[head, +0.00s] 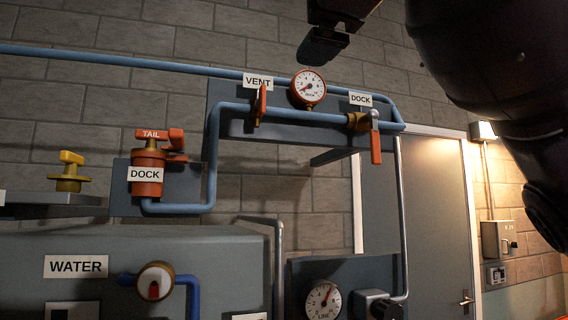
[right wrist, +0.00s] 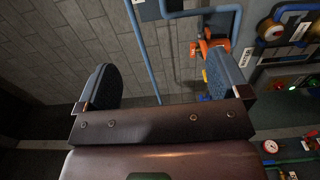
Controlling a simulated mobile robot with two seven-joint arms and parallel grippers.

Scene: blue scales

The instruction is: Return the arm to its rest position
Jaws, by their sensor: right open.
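My right gripper (right wrist: 162,76) is open in the right wrist view. Its two dark blue-grey finger pads stand wide apart with nothing between them. Beyond them are the brick wall and blue pipes. My right arm (head: 490,60) is large and dark at the upper right of the head view, above the pipework. A dark part (head: 330,28) hangs from the top edge; I cannot tell whether it belongs to the gripper. My left arm and gripper are not in view.
Blue pipes (head: 170,67) run along the wall with a red gauge (head: 308,88), a red vent lever (head: 262,104), a dock lever (head: 375,146) and an orange tail valve (head: 150,170). A grey door (head: 435,220) stands right. A water cabinet (head: 215,260) is lower left.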

